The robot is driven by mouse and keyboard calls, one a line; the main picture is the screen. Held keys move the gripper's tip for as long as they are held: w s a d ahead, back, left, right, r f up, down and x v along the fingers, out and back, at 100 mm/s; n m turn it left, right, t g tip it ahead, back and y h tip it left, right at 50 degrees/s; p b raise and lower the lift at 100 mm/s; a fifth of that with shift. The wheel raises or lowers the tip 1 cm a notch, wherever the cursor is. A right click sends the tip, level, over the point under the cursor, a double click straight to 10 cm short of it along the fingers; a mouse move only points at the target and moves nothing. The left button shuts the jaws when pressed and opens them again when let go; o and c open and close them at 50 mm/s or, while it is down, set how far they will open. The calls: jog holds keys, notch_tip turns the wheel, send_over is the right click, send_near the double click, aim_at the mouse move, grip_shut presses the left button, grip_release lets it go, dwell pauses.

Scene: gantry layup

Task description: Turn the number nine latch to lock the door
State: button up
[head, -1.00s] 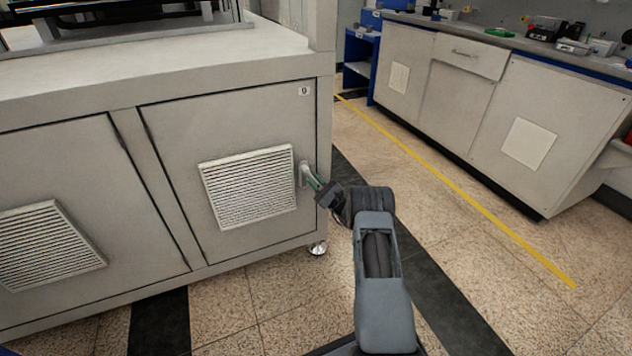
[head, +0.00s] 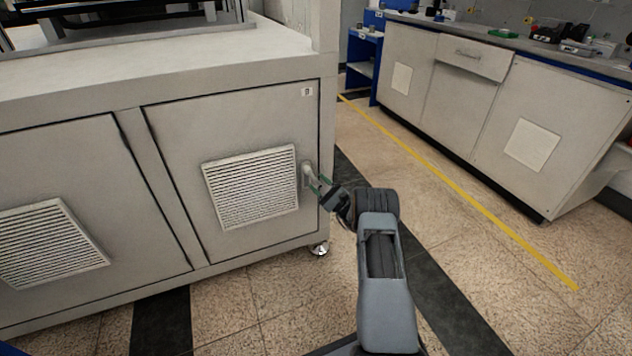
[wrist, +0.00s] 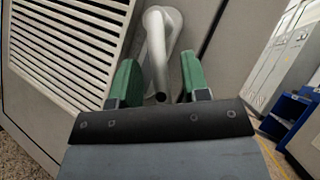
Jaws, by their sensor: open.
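The latch (head: 307,172) is a pale grey handle on the right edge of the cabinet door (head: 180,140), beside its vent. A small label (head: 307,91) sits at the door's upper right corner; its number is too small to read surely now. My gripper (head: 319,184) is at the latch, coming from the lower right. In the wrist view the latch handle (wrist: 156,50) runs down between the two green fingertips of my gripper (wrist: 158,78). The fingers are open, one on each side of the handle, with gaps showing.
A louvred vent (head: 252,187) fills the door's middle, left of the latch. A caster (head: 318,248) stands under the cabinet corner. Tiled floor with a yellow line (head: 460,189) lies open to the right, before a workbench (head: 455,95).

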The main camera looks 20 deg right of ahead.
jog(key=p+v, duration=0.2)
jog(key=v, duration=1)
jog(key=shift+s, duration=0.2)
jog(key=shift+d, duration=0.1)
jog(key=shift+c, duration=0.3)
